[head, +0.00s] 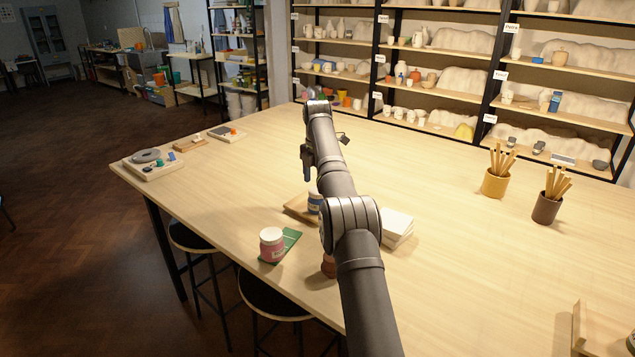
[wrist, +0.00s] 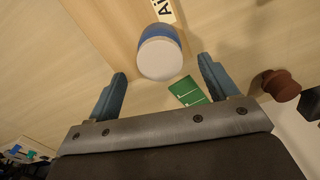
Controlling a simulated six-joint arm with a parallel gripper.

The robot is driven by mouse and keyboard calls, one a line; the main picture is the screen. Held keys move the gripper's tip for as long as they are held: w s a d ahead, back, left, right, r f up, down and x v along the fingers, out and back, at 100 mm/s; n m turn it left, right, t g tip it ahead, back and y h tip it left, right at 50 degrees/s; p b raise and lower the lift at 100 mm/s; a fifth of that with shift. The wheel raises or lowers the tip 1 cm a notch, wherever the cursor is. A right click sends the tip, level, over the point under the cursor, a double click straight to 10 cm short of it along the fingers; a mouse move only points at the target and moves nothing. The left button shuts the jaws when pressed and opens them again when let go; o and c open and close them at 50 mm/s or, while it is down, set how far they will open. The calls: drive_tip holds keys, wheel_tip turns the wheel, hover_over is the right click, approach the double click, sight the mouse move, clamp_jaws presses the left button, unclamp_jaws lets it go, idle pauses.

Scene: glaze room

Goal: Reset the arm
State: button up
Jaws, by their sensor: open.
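My gripper (head: 307,172) hangs over the table (head: 450,260), its fingers pointing down. In the wrist view its two blue-grey fingers (wrist: 162,68) stand apart, open, with nothing between them in their grip. A blue jar with a white lid (wrist: 160,59) shows just past the fingertips, upright on a wooden tray (wrist: 120,18). In the head view this jar (head: 314,203) and the tray (head: 297,208) are partly hidden behind my arm. The gap in height between fingertips and jar is hard to tell.
A pink jar with a white lid (head: 271,245) stands on a green card (head: 291,239). A reddish-brown object (wrist: 281,85) and white stacked tiles (head: 397,227) are near my arm. Two tool pots (head: 495,184) stand at right. The far middle of the table is clear.

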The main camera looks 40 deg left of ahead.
drive_tip(key=shift+f, duration=0.1)
wheel_tip(320, 180, down, 8)
wheel_tip(320, 180, up, 3)
drive_tip(key=shift+r, duration=0.8)
